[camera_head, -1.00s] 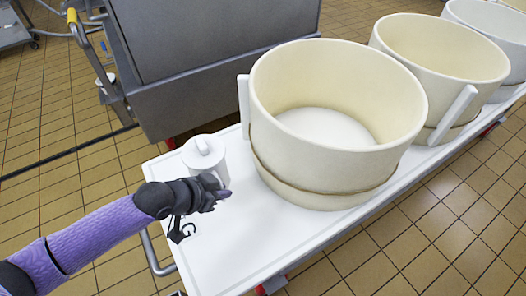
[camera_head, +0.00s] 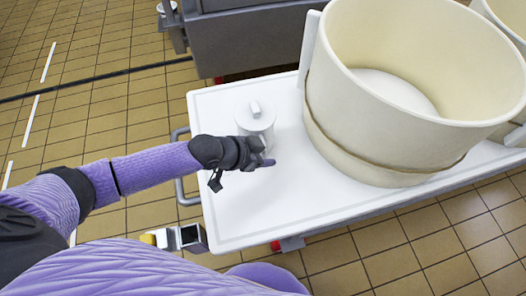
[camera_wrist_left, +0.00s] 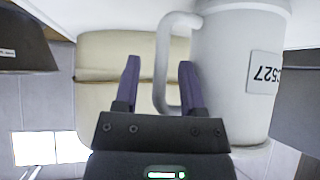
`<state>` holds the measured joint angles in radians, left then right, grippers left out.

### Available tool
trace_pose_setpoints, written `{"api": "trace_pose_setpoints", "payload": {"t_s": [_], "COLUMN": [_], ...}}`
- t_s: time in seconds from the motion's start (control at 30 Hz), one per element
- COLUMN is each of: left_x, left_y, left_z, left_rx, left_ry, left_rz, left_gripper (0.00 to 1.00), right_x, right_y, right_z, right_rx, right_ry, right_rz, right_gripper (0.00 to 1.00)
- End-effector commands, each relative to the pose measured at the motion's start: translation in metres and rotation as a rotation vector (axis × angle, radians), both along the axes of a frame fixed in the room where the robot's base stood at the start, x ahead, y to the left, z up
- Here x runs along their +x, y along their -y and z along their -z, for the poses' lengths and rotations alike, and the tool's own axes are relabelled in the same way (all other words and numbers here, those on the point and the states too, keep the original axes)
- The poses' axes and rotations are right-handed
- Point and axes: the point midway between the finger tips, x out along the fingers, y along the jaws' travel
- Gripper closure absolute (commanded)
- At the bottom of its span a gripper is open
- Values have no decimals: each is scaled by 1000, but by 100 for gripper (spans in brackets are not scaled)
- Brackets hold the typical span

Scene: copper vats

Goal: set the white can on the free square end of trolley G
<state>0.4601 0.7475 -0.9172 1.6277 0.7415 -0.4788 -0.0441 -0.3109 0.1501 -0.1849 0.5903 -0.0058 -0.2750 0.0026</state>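The white can (camera_head: 256,115), lidded with a knob on top, stands upright on the free left end of the white trolley top (camera_head: 235,225), beside a big cream vat (camera_head: 375,150). In the left wrist view the can (camera_wrist_left: 235,75) appears upside down, with a number label and its handle (camera_wrist_left: 163,70) on the left. My left gripper (camera_head: 262,160) is at the can's near side; in the wrist view its two fingers (camera_wrist_left: 160,85) are apart, with the handle between them and gaps showing. No trolley letter is readable now. My right gripper is not in view.
The vat fills the trolley top to the right of the can, and another vat (camera_head: 505,25) stands behind it. A grey metal tub (camera_head: 250,38) stands beyond the trolley. Bare white top lies in front of the can. Tiled floor (camera_head: 110,110) is open at left.

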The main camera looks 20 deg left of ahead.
Motion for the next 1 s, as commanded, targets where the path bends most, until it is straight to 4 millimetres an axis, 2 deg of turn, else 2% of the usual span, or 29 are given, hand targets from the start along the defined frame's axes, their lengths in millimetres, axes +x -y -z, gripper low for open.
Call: {"api": "trace_pose_setpoints", "payload": {"t_s": [0.27,0.7,0.83,1.0], "left_x": [0,-52,-61,-64], "left_y": [0,-46,-55,-57], "left_z": [-6,-78,-88,-88], "left_rx": [0,3,2,0], "left_ry": [2,2,2,0], "left_rz": [0,1,0,0], "left_gripper": [48,48,48,48], "right_x": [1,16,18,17], "right_y": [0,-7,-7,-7], "right_z": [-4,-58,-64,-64], "right_rx": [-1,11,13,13], "right_ry": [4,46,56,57], "right_rz": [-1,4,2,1], "right_gripper": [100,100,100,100]}}
